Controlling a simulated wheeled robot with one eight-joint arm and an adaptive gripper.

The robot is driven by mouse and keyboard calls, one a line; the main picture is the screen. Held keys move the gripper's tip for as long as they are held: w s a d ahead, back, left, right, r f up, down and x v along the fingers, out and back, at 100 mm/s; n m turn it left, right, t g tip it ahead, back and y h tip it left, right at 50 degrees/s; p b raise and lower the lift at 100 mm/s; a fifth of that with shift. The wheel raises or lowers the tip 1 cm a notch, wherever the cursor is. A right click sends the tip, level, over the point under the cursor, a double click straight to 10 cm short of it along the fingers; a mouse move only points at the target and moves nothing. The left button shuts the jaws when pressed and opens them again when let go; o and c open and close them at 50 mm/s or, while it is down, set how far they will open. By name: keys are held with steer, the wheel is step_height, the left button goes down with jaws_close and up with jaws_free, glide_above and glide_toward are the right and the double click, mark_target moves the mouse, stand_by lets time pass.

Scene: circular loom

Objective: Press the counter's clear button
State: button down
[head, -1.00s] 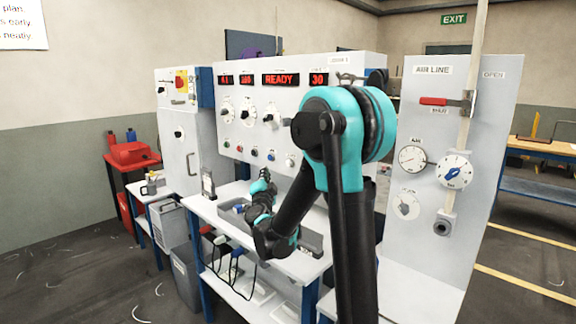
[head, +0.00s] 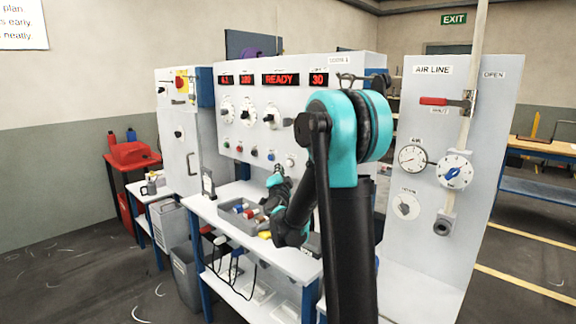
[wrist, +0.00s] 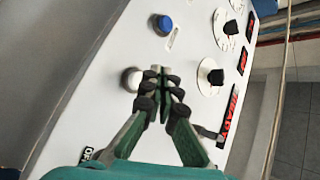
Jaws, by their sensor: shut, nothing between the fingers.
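The loom's white control panel (head: 330,130) carries a lit counter display reading 30 (head: 318,79) and a row of small push buttons. The row's right end has a blue button (head: 271,155) and a white button (head: 290,161); their labels are too small to read. My gripper (head: 280,172) is in front of the panel's lower part, by these two buttons. In the wrist view my gripper (wrist: 160,72) is shut and empty, its tips just right of the white button (wrist: 131,78). The blue button (wrist: 163,23) is farther up. I cannot tell whether the tips touch the panel.
A grey tray (head: 232,224) with coloured spools lies on the bench below the panel. Several round dials, one a black knob on white (wrist: 210,77), stand out beside the tips in the wrist view. The air line panel (head: 480,130) stands to the right.

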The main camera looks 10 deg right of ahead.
steer(key=shift+w+d, duration=0.45)
steer(key=shift+d, duration=0.2)
steer(key=shift+d, duration=0.1)
stand_by(1.0)
steer(key=shift+w+d, duration=0.25)
steer(key=shift+w+d, duration=0.25)
steer(key=shift+d, duration=0.1)
stand_by(0.9)
stand_by(0.3)
steer(key=shift+s+a, duration=0.55)
steer(key=shift+a, duration=0.15)
steer(key=s+a, duration=0.1)
steer(key=a, duration=0.1)
steer(key=s+a, duration=0.2)
stand_by(0.4)
